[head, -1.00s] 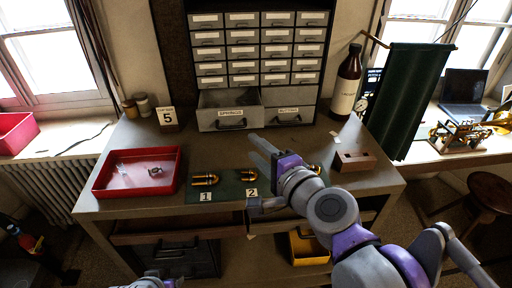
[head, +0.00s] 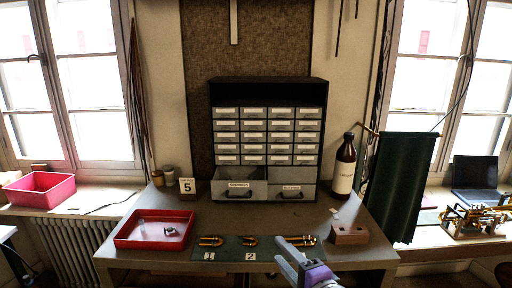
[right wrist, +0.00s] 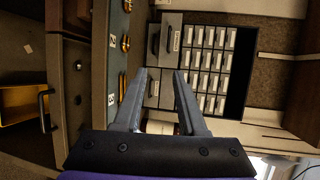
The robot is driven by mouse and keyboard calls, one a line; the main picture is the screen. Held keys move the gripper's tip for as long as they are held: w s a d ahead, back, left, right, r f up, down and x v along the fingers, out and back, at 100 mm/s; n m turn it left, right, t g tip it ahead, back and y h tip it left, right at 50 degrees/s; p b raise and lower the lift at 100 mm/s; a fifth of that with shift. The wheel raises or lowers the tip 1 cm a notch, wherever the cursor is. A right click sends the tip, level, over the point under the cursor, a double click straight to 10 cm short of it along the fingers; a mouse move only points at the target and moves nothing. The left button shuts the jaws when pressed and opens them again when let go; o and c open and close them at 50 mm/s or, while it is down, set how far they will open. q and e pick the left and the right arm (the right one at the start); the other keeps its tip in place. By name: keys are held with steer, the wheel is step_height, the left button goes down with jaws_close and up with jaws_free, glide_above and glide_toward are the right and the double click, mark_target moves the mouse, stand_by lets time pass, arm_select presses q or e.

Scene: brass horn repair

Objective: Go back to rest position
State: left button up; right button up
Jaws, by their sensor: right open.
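My right gripper (head: 290,258) is at the bottom of the head view, in front of the table's near edge. Its two fingers are apart with nothing between them. The right wrist view shows the same open fingers (right wrist: 160,100), pointing toward the drawer cabinet. My left gripper is not in view. Several brass pieces (head: 211,241) lie on the green mat (head: 230,254) by the number cards 1 and 2.
The drawer cabinet (head: 267,88) stands at the back of the table, its springs drawer (head: 239,194) pulled open. A red tray (head: 124,240) is on the left. A brown bottle (head: 344,165) and wooden block (head: 349,235) are on the right. A green cloth (head: 400,185) hangs beside the table.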

steer(key=s+d+f+n+g+h, duration=0.1)
steer(key=s+d+f+n+g, duration=0.15)
steer(key=f+n, duration=0.4)
steer(key=s+d+f+n+g, duration=0.1)
steer(key=s+f+n+g, duration=0.25)
steer(key=f, duration=0.65)
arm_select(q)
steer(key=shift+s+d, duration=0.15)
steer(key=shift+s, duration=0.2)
arm_select(e)
steer(key=s+d+f+n+g+h, duration=0.2)
steer(key=s+d+f+n+h, duration=0.2)
steer(key=s+d+f, duration=0.4)
step_height(320, 180, down, 3)
steer(key=shift+s+d+f+g+h, duration=0.15)
steer(key=shift+s+d+g+h, duration=0.1)
steer(key=shift+d+g+h, duration=0.25)
